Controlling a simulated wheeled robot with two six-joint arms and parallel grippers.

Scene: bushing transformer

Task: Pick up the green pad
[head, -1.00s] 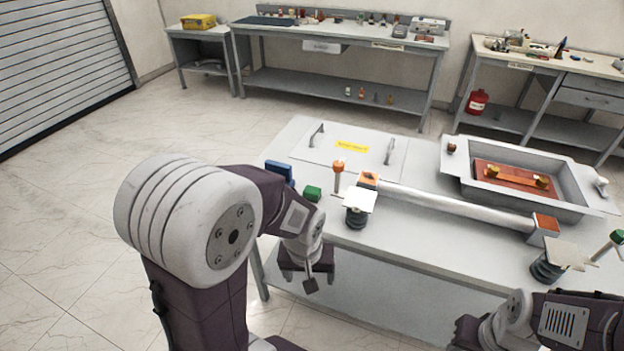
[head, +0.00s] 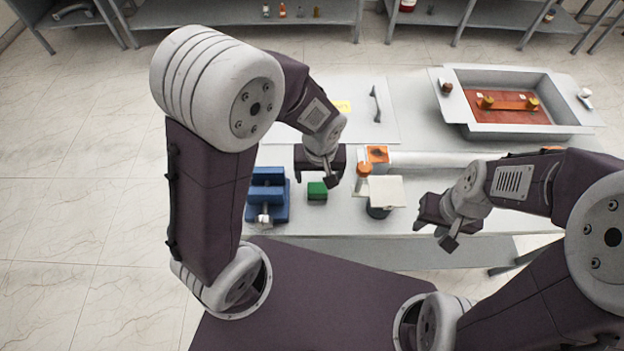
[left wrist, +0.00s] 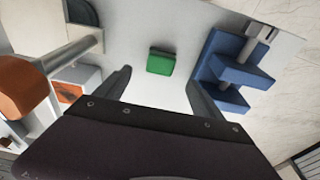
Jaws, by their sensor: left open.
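The green pad (head: 317,191) is a small green block lying on the grey table, just right of the blue vise-like fixture. It also shows in the left wrist view (left wrist: 161,61), ahead of and between my fingers, with a gap to them. My left gripper (head: 320,182) is open and empty above the table, close to the pad in the head view. In the left wrist view its two fingers (left wrist: 158,88) stand apart. My right gripper (head: 436,236) hangs near the front edge of the table; its jaw opening is not clear.
The blue fixture (head: 268,196) stands close to the pad's left. To the right are an orange-topped post (head: 363,171), a white square plate (head: 386,191) on a dark base, and a long white bar (head: 430,160). A grey tray (head: 450,101) sits at the back right.

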